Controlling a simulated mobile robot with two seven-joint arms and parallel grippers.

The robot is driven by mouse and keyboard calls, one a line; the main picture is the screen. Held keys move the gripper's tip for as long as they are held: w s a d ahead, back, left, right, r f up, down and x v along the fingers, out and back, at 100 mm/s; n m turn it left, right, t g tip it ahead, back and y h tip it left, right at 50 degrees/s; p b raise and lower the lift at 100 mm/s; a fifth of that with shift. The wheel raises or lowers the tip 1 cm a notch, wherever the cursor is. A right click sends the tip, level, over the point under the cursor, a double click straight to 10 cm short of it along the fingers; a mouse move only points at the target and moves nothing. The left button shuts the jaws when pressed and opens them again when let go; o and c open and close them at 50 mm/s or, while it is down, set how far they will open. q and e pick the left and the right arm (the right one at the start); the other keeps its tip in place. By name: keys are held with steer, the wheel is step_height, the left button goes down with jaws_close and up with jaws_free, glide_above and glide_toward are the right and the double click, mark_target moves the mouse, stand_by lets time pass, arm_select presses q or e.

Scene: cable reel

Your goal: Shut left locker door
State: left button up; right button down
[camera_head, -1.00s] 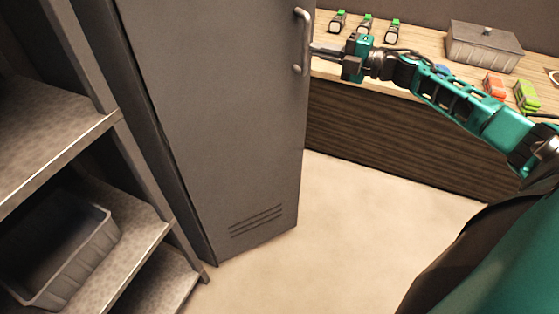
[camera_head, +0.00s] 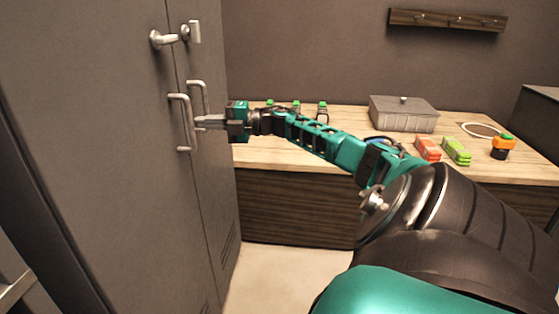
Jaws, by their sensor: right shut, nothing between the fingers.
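The left locker door (camera_head: 95,130) is a tall grey panel filling the left of the head view. Its edge lies along the right locker door (camera_head: 214,170), and the two look about flush; I cannot tell whether it is fully closed. The left door's bar handle (camera_head: 182,122) is near that edge. The right door's handle (camera_head: 199,96) is just beyond it. My right gripper (camera_head: 197,123) is shut and empty, with its fingertips pointing left close beside the left door's handle. I cannot tell whether they touch it. My left gripper is out of view.
A latch lever (camera_head: 163,39) is high on the left door, beside a catch (camera_head: 191,31). A wooden counter (camera_head: 270,155) to the right holds a lidded grey box (camera_head: 403,112), red and green items (camera_head: 456,150) and several small green-topped objects. A hook rail (camera_head: 447,19) hangs above.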

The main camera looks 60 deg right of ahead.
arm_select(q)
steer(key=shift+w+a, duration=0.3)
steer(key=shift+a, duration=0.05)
arm_select(e)
steer(key=shift+w+a, duration=0.15)
steer(key=shift+w, duration=0.65)
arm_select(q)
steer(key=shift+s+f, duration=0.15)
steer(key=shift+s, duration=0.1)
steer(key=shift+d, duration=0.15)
arm_select(e)
steer(key=shift+s, duration=0.15)
